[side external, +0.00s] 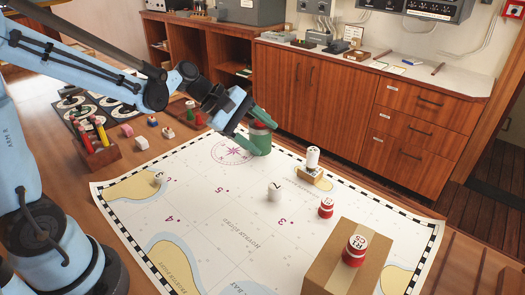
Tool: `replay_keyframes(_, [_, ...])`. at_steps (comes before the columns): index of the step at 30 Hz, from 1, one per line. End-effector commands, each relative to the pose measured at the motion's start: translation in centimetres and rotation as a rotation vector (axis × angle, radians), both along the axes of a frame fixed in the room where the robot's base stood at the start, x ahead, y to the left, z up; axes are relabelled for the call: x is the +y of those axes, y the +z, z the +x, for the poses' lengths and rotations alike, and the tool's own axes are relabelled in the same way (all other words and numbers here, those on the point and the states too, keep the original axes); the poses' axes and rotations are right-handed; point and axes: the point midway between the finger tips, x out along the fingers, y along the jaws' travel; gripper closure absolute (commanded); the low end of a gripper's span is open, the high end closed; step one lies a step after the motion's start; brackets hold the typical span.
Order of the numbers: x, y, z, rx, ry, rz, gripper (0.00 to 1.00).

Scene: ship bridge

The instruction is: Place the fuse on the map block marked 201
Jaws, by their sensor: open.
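No label reading 201 is legible in this view. A small tan block (310,178) stands near the chart's far right edge, its marking unreadable. A white cylinder with a dark mark on its top (313,157) stands upright on or right against it; it may be the fuse, but I cannot tell. Another short white cylinder with a dark mark (274,191) stands near the chart's middle.
A red-and-white piece (326,207) stands on the chart (210,215). A cardboard box (335,262) at front right carries a red-and-white piece (354,251). A pencil holder (97,154) and small blocks lie left. The chart's centre left is mostly clear.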

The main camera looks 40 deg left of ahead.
Motion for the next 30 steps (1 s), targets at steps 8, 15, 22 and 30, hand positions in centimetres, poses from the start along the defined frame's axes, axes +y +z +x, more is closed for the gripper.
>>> replay_keyframes(8, [0.4, 1.1, -6.4, -0.236, -0.381, 0.554, 0.36])
replay_keyframes(15, [2.0, 1.1, -11.2, -0.394, -0.763, 1.004, 0.36])
replay_keyframes(22, [3.3, 0.9, -13.4, -0.464, -1.001, 1.255, 0.36])
replay_keyframes(30, [3.5, 0.8, -13.6, -0.473, -1.045, 1.298, 0.36])
